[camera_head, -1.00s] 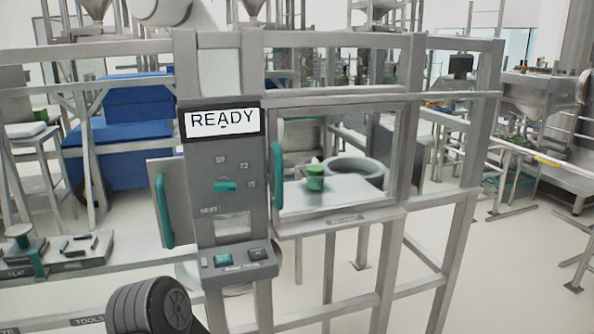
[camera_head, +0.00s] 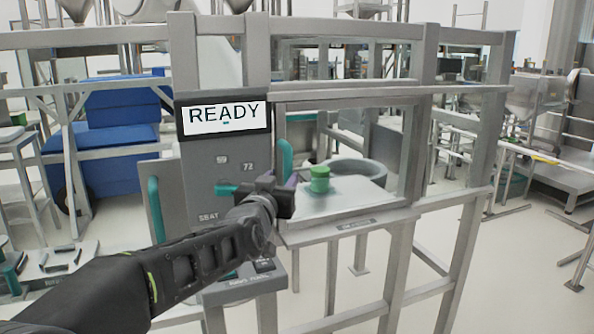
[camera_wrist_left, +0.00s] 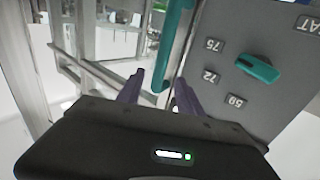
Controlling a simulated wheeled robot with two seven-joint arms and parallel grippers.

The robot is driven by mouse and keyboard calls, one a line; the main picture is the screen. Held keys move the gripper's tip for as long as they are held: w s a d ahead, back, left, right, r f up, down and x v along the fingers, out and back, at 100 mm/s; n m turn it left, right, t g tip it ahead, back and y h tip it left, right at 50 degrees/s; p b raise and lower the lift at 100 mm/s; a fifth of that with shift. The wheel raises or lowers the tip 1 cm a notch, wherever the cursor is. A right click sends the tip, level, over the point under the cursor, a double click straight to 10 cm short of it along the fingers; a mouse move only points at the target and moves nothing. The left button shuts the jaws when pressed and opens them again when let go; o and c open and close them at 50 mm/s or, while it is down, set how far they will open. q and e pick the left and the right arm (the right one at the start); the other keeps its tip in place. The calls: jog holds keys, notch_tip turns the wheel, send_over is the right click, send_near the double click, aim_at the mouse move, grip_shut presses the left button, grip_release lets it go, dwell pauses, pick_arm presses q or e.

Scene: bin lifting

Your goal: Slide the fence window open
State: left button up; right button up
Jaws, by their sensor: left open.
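The fence window (camera_head: 408,150) is a clear panel in a grey frame to the right of the control panel. Its upright teal handle (camera_head: 284,157) is at its left edge, and it also shows in the left wrist view (camera_wrist_left: 173,48). My left gripper (camera_head: 291,184) is open at the lower part of this handle. In the left wrist view, the purple fingers (camera_wrist_left: 157,92) stand to either side of the handle's lower end; I cannot tell whether they touch it. My arm hides part of the control panel. My right gripper is not in view.
The control panel (camera_head: 215,165) has a READY display (camera_head: 224,117) and a teal selector knob (camera_wrist_left: 257,68). A second teal handle (camera_head: 156,210) is at its left. Behind the window are a green item (camera_head: 320,180) on a pale plate and a grey bowl (camera_head: 368,170). Fence posts stand around.

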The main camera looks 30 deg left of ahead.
aim_at(287, 170)
pick_arm(q)
jog(key=shift+p+x, duration=1.35)
jog(key=shift+x, duration=2.1)
jog(key=shift+w+a, duration=0.2)
jog(key=shift+w, duration=0.25)
jog(key=shift+f, duration=0.1)
grip_shut()
